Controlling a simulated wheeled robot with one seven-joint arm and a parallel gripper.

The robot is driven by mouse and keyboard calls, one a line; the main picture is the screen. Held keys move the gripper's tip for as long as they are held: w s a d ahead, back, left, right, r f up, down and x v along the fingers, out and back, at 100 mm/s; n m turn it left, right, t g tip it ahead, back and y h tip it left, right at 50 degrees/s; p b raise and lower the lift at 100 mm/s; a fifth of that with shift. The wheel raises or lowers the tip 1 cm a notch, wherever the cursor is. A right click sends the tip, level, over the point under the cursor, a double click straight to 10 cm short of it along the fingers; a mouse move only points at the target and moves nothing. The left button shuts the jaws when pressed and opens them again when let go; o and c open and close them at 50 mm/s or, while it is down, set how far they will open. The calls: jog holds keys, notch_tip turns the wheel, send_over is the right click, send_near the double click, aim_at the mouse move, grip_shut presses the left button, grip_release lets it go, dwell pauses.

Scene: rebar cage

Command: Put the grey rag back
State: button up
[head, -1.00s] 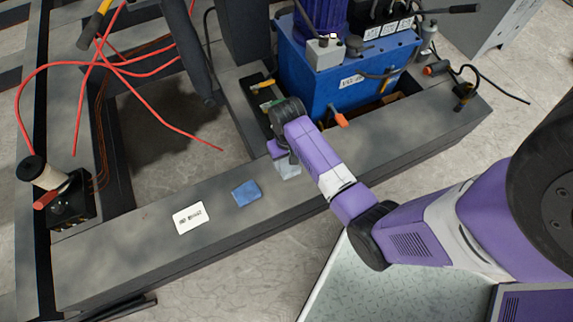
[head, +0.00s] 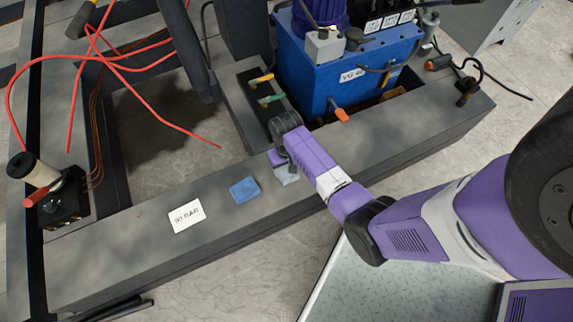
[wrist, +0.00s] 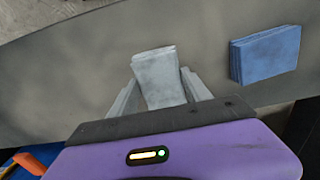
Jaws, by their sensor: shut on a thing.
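The grey rag (wrist: 158,75) is a folded pale grey cloth between the two fingers of my gripper (wrist: 165,95) in the wrist view. My gripper is shut on it. In the head view the rag (head: 287,176) shows below my gripper (head: 280,164), low over the dark grey beam (head: 335,150). I cannot tell whether the rag touches the beam. A folded blue rag (head: 245,190) lies flat on the beam just left of it; it also shows at the right in the wrist view (wrist: 265,54).
A white label card (head: 186,215) lies left of the blue rag. A blue machine box (head: 345,75) and an orange-tipped lever (head: 341,115) stand behind my arm. Red cables (head: 150,110) and a black box with a spool (head: 62,203) are at the left.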

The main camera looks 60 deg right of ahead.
aim_at(286, 170)
jog(key=o, duration=1.3)
jog(key=shift+f, duration=0.1)
notch_tip(286, 170, up, 12)
jog(key=p, duration=0.4)
jog(key=s+a+r+n+t+h, duration=0.2)
jog(key=s+a+r+n+t, duration=0.15)
jog(key=s+a+t, duration=0.55)
jog(key=s+a+r+n+t, duration=0.1)
jog(key=s+a+r+t, duration=0.1)
jog(key=r, duration=0.6)
jog(key=s+a+r+n+t+y, duration=0.1)
jog(key=s+a+r, duration=0.3)
jog(key=r, duration=0.5)
jog(key=s+a+r+n+t+y, duration=0.1)
jog(key=s+a+r+t, duration=0.2)
jog(key=r, duration=0.5)
jog(key=shift+s+a+r, duration=0.2)
jog(key=shift+a+r, duration=0.15)
